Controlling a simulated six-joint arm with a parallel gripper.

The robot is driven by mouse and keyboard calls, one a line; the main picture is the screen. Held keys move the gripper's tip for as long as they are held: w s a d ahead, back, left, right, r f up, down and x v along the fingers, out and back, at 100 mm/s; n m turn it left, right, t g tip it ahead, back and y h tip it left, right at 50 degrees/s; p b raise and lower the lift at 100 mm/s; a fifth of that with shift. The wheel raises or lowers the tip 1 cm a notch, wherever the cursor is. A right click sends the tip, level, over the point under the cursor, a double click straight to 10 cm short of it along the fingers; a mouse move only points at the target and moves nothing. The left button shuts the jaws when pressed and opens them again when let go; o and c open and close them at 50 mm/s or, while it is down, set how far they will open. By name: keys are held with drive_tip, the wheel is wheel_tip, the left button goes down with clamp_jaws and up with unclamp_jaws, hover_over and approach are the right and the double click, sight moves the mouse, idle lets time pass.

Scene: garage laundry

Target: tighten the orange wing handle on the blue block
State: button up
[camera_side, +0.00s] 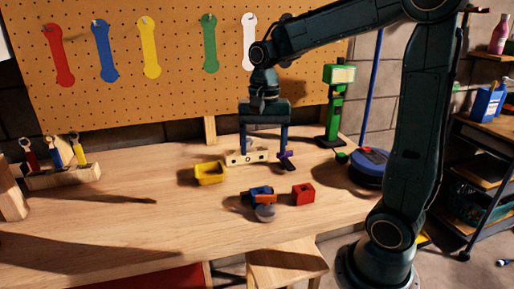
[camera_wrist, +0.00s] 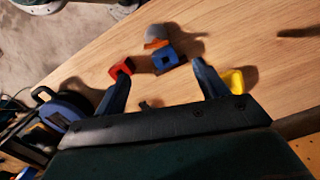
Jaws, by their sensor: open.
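The blue block (camera_side: 260,190) lies on the wooden workbench in front of my gripper; it also shows in the wrist view (camera_wrist: 166,62). The orange wing handle (camera_side: 266,199) is on the block's near side in the side view, and the wrist view shows it (camera_wrist: 156,44) at the block's far edge. A grey rounded part (camera_side: 265,213) lies beside the handle. My gripper (camera_side: 264,152) points down with its two fingers wide apart and nothing between them. It is behind the blue block and apart from it. The handle's exact angle is too small to tell.
A red block (camera_side: 303,194) stands right of the blue block, and a yellow bin (camera_side: 210,173) to its left. Behind are a pale block with holes (camera_side: 246,157), a green post (camera_side: 336,105) and a blue round object (camera_side: 370,163).

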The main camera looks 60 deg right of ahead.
sight(266, 196)
drive_tip(key=shift+w+d+f+g+y, duration=0.15)
drive_tip(key=shift+w+d+g+y, duration=0.2)
drive_tip(key=shift+d+y, duration=0.35)
drive_tip(key=shift+w+d+f+g+y, duration=0.15)
drive_tip(key=shift+w+d+g+y, duration=0.15)
drive_tip(key=shift+d, duration=0.7)
drive_tip(key=shift+w+d+f+g+y, duration=0.15)
drive_tip(key=shift+w+d+g+y, duration=0.15)
drive_tip(key=shift+d+y, duration=0.45)
drive_tip(key=shift+f, duration=0.1)
drive_tip(key=shift+h, duration=0.25)
drive_tip(key=shift+x, duration=6.8)
drive_tip(key=shift+w, duration=0.1)
drive_tip(key=shift+c, duration=0.4)
drive_tip(key=c, duration=0.9)
drive_tip(key=shift+m+t, duration=0.25)
drive_tip(key=shift+m, duration=0.55)
